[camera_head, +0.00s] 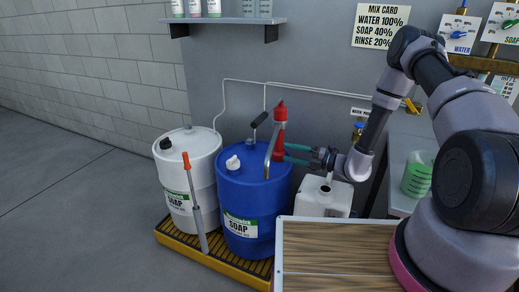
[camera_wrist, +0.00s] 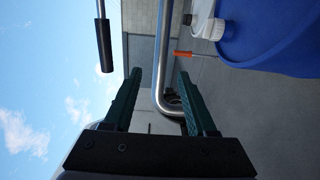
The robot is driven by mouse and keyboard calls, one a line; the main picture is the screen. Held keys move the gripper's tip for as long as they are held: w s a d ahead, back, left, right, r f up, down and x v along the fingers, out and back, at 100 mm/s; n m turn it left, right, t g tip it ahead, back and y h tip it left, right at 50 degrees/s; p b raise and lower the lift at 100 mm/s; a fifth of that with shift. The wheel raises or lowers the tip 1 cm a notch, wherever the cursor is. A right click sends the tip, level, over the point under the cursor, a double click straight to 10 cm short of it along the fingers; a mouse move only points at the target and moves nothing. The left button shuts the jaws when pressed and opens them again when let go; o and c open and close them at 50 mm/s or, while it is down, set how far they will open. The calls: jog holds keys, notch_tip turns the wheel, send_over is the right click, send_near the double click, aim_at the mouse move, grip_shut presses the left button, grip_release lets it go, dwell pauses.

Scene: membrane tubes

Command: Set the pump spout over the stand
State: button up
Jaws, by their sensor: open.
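The pump has a red body (camera_head: 280,120) and stands upright on the blue soap drum (camera_head: 240,200). Its bent metal spout (camera_head: 269,155) hangs down over the drum's front side in the head view; a black-gripped handle (camera_head: 259,118) sticks up left. My gripper (camera_head: 286,152) is open at the pump's right side, its green fingers level. In the wrist view the spout (camera_wrist: 161,60) lies between the open fingers of my gripper (camera_wrist: 159,75) in the picture, with gaps on both sides; depth is hard to tell. I cannot clearly identify a stand; an open-necked white jug (camera_head: 322,198) stands right of the drum.
A white soap drum (camera_head: 185,190) stands left, on a yellow-edged pallet (camera_head: 185,240). An orange-tipped grey rod (camera_head: 195,205) leans in front. A wood-topped surface (camera_head: 335,255) fills the near right. A bench (camera_head: 400,150) holds a green-filled jug (camera_head: 416,178). Open floor lies left.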

jog(key=x, duration=1)
jog(key=shift+a, duration=0.4)
jog(key=shift+w+f, duration=0.1)
jog(key=shift+f, duration=0.05)
grip_shut()
dwell(0.8)
